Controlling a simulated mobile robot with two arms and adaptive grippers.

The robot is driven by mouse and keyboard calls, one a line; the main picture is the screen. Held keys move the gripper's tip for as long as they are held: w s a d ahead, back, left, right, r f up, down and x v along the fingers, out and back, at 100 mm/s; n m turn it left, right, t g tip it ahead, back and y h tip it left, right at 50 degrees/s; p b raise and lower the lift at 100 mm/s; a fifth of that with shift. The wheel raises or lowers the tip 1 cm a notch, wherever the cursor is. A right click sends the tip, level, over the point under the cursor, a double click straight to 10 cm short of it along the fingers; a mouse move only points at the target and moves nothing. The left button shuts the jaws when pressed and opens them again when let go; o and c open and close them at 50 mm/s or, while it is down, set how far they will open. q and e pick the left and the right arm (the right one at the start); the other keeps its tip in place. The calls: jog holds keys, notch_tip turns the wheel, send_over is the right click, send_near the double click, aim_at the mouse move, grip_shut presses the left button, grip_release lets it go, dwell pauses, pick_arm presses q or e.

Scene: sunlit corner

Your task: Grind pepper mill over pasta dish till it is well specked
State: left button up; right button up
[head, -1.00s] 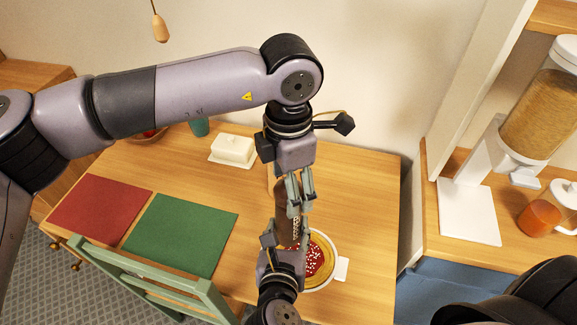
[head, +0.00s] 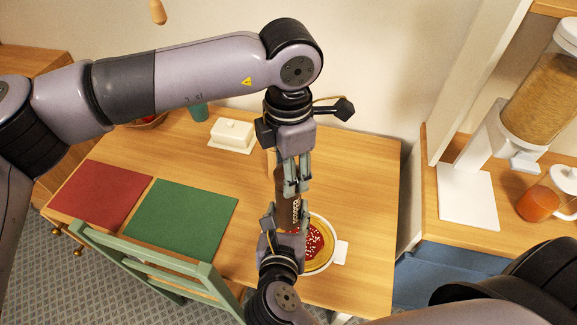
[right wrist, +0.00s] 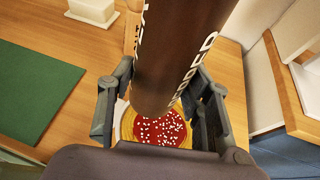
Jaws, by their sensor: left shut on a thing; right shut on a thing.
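The dark brown pepper mill (head: 284,190) is held between my two grippers above the table. My left gripper (head: 297,186) is shut on its upper part. My right gripper (head: 286,226) is shut on its lower part. In the right wrist view, the mill (right wrist: 172,50) has pale lettering, and its lower end is between my right gripper's fingers (right wrist: 162,110), over the dish. The pasta dish (head: 322,262) is a white-rimmed bowl with yellow pasta, red sauce and white specks. My right gripper partly hides it. I cannot make out dark specks on the sauce (right wrist: 150,130).
A red mat (head: 100,193) and a green mat (head: 181,220) lie on the table's left side. A white butter dish (head: 232,135) stands at the back. A green chair (head: 150,262) is at the front. A counter at right holds a dispenser and an orange-filled jug (head: 545,200).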

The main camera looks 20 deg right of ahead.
pick_arm(q)
jog(key=shift+c, duration=1)
jog(key=m, duration=1.9)
jog(key=shift+w+m, duration=0.1)
jog(key=shift+m, duration=0.2)
jog(key=o, duration=1.2)
notch_tip(320, 180, up, 12)
